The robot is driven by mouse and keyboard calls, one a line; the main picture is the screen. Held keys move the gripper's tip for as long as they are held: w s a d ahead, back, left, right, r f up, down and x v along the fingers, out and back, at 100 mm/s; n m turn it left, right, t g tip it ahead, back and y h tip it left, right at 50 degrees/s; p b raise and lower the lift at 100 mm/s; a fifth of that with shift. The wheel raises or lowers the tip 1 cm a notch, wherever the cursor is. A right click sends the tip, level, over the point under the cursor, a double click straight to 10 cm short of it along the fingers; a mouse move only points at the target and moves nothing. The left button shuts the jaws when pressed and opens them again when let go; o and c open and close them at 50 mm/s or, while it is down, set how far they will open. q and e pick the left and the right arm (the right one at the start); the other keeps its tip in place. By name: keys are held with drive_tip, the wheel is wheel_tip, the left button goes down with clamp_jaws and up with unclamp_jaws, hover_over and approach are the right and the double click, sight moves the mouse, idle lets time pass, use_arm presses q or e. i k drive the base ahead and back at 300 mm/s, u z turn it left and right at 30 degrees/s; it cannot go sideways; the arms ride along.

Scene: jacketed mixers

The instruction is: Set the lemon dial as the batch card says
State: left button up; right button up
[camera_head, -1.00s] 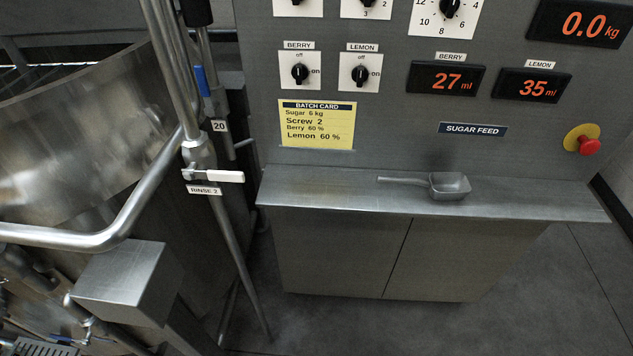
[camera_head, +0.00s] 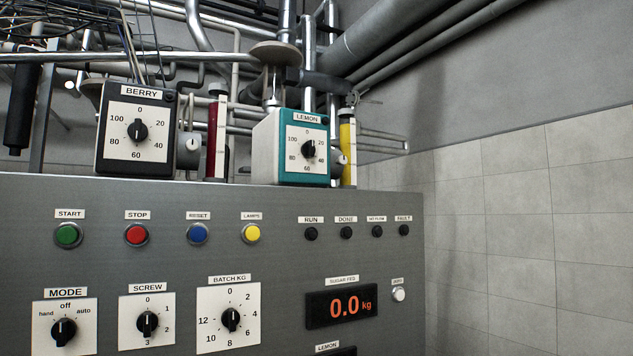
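The lemon dial (camera_head: 308,149) is a black knob on a white face marked 0 to 100. It sits on the front of a teal-fronted box labelled LEMON, on top of the grey panel, right of centre. The knob's pointer is too small to read for certain. The batch card is out of view now. Neither of my grippers is in view.
A black box with a similar berry dial (camera_head: 138,131) stands to the left. A red tube (camera_head: 216,138) and a yellow tube (camera_head: 347,152) stand beside the boxes. The grey panel (camera_head: 270,270) below carries buttons, lamps and knobs. Pipes run behind; a tiled wall is at right.

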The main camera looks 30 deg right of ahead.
sight(307, 149)
drive_tip(key=z, duration=1.5)
drive_tip(key=i, duration=0.9)
